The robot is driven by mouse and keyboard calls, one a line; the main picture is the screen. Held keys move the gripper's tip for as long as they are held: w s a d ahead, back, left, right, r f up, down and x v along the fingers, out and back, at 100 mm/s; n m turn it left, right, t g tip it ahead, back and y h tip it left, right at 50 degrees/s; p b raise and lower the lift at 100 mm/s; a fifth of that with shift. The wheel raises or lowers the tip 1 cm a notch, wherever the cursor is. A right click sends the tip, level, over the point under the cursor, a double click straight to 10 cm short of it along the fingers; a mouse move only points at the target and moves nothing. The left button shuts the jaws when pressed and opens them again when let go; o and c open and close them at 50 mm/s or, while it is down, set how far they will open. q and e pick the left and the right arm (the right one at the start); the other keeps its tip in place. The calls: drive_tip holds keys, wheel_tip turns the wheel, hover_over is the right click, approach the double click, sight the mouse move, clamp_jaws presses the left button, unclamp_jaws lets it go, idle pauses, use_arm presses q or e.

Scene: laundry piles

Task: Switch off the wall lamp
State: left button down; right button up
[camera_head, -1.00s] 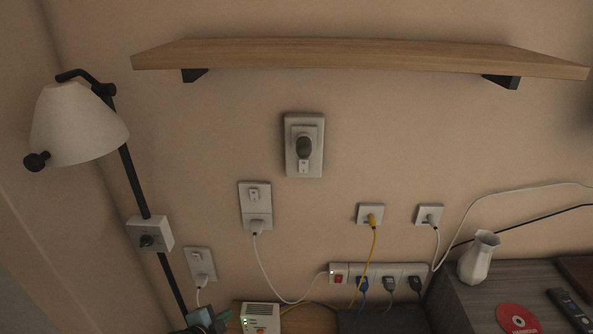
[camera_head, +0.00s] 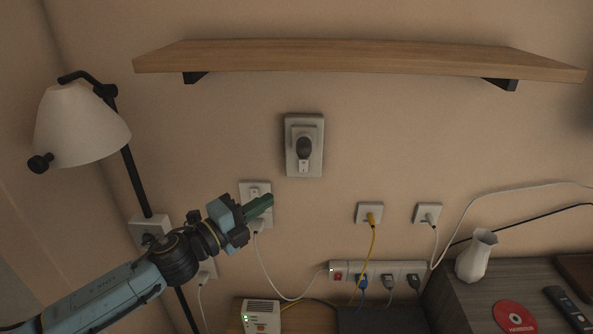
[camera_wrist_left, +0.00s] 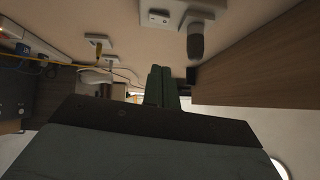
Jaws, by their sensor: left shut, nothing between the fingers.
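The wall lamp (camera_head: 80,125) hangs at the left on a black pole, with a white shade and a black knob at its lower left. A white box (camera_head: 143,226) with a dark knob sits lower on the pole, partly hidden by my left arm. My left gripper (camera_head: 270,200) is shut and empty, pointing right in front of a white wall plate with a small switch (camera_head: 254,190). Whether it touches the plate I cannot tell. In the left wrist view, its shut green fingers (camera_wrist_left: 157,85) show in the middle. My right gripper is not in view.
A wooden shelf (camera_head: 350,56) spans the wall above. A power strip (camera_head: 380,272) with cables is below.

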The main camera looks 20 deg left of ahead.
sight(304, 166)
use_arm(q)
drive_tip(key=shift+w+a+p+x, duration=0.2)
drive_tip(key=shift+a+p+x, duration=0.2)
drive_tip(key=shift+x, duration=1.7)
drive_tip(key=shift+w+a+p+x, duration=0.25)
drive_tip(key=shift+a+p+x, duration=0.15)
drive_tip(key=shift+x, duration=1.7)
drive_tip(key=shift+w+a+p+x, duration=0.25)
drive_tip(key=shift+a+x, duration=0.2)
drive_tip(key=shift+x, duration=1.65)
drive_tip(key=shift+r, duration=0.1)
